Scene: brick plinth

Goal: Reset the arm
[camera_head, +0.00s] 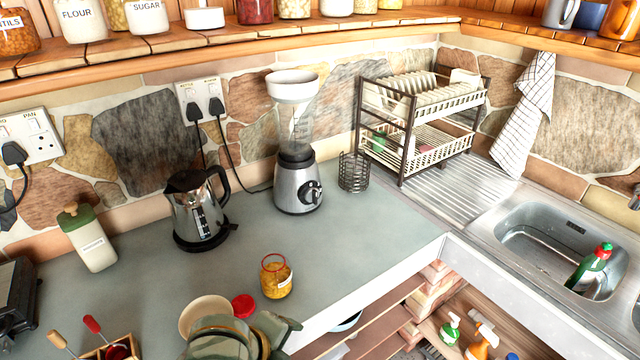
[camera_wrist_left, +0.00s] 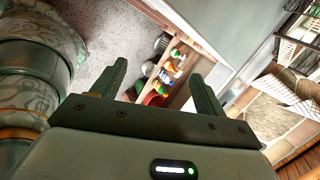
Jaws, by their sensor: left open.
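My left gripper (camera_wrist_left: 158,74) shows in the left wrist view with its two dark green fingers spread wide apart. Nothing is between them. Beyond the fingers are a speckled grey floor and a shelf of bottles. In the head view a green part of my own arm (camera_head: 250,338) shows at the bottom edge, in front of a cream bowl (camera_head: 205,312) and over the counter's front edge. My right gripper is in neither view.
On the grey counter (camera_head: 340,255) stand an open yellow jar (camera_head: 277,280), a red lid (camera_head: 243,306), a kettle (camera_head: 198,212), a blender (camera_head: 297,180) and a green-topped bottle (camera_head: 90,240). A dish rack (camera_head: 415,150) and sink (camera_head: 560,235) are at right. The counter's middle is clear.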

